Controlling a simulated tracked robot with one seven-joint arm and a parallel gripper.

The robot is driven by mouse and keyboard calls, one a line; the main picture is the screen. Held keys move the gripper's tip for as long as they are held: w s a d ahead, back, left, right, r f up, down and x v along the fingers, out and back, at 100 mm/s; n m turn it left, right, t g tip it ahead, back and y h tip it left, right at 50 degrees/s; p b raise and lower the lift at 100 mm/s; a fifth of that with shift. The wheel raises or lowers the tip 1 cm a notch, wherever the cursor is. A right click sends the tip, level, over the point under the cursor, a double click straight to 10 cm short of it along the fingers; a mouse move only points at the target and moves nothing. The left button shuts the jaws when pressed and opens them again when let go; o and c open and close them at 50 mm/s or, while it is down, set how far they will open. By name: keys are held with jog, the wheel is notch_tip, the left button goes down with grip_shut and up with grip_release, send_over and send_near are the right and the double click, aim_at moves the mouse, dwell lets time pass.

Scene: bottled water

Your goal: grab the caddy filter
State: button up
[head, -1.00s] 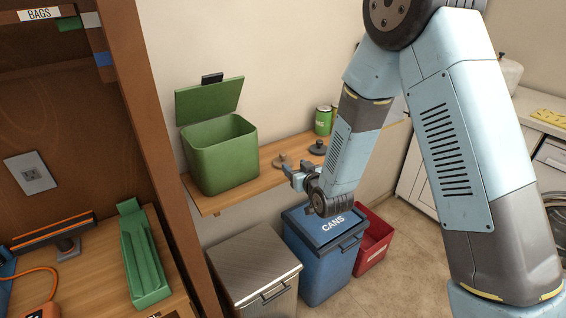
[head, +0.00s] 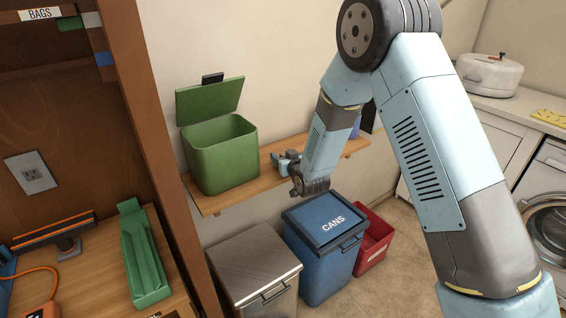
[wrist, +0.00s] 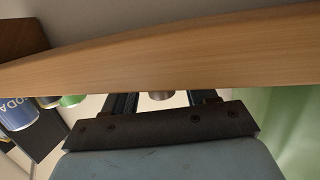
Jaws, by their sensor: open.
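I cannot pick out the caddy filter with certainty. The green caddy (head: 222,160) stands on the wooden shelf with its lid (head: 208,101) raised. A small black piece (head: 212,78) sits at the top of the lid. My gripper (head: 283,159) is open, right of the caddy at shelf height. In the wrist view my gripper (wrist: 161,100) has its fingers apart. A small greyish round thing (wrist: 160,96) shows between them, partly cut off by the shelf edge; I cannot tell what it is. The caddy's green side (wrist: 285,125) is at the right there.
The shelf (head: 228,196) runs close across the wrist view. Cans, one a blue soda can (wrist: 17,112), are at its left. Below the shelf are a metal bin (head: 255,262), a blue cans bin (head: 318,265) and a red crate (head: 372,250).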

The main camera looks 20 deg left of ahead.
grip_shut()
dwell(0.5)
jog(key=shift+r, duration=0.1)
